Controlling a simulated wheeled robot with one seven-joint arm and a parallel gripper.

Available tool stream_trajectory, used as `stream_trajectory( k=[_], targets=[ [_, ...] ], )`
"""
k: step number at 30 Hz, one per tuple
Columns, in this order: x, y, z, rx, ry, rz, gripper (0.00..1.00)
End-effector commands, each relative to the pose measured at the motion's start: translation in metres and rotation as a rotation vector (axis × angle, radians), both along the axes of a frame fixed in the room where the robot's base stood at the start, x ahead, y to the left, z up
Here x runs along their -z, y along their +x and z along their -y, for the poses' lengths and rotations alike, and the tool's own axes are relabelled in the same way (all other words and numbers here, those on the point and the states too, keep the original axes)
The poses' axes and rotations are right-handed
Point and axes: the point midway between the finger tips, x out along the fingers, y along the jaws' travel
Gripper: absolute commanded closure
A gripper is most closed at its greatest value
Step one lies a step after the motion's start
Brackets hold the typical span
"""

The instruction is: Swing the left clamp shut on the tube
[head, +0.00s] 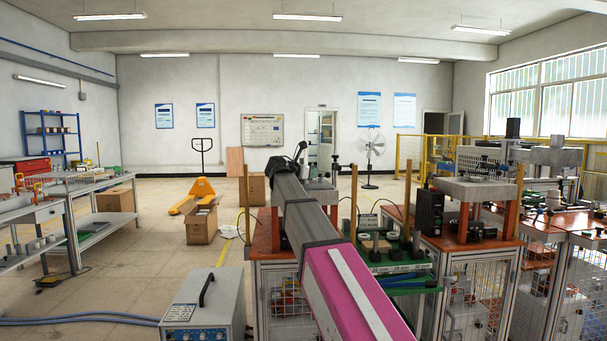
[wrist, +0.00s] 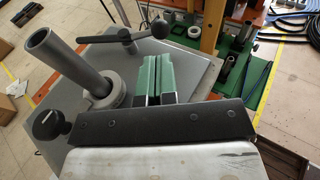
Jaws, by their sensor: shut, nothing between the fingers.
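In the wrist view a grey tube (wrist: 70,62) stands tilted in the picture, with its lower end in a round collar (wrist: 100,95) on a grey plate (wrist: 115,55). A dark clamp lever (wrist: 125,37) with a black knob (wrist: 160,28) lies beyond my gripper. Another black knob (wrist: 48,124) is at the lower left. I cannot tell for sure which is the left clamp's handle. My gripper (wrist: 157,62), with green fingers, is shut and empty, right of the tube and apart from it. In the head view my arm hides the gripper and most of this place.
An orange-topped bench (head: 265,245) bears the station. Wooden posts (head: 353,203) stand around it. A green tray with parts (head: 400,266) is to the right, by a second bench with a press (head: 480,190). A grey box with a handle (head: 205,300) stands front left.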

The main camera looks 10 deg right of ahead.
Motion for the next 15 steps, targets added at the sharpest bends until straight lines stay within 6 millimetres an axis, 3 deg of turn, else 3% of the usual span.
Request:
stream_trajectory(
  k=[6,15],
  targets=[
    [0.006,0.02,0.028,0.002,0.001,0.0,1.0],
    [0.01,0.029,0.04,0.0,0.0,0.0,1.0]
  ],
)
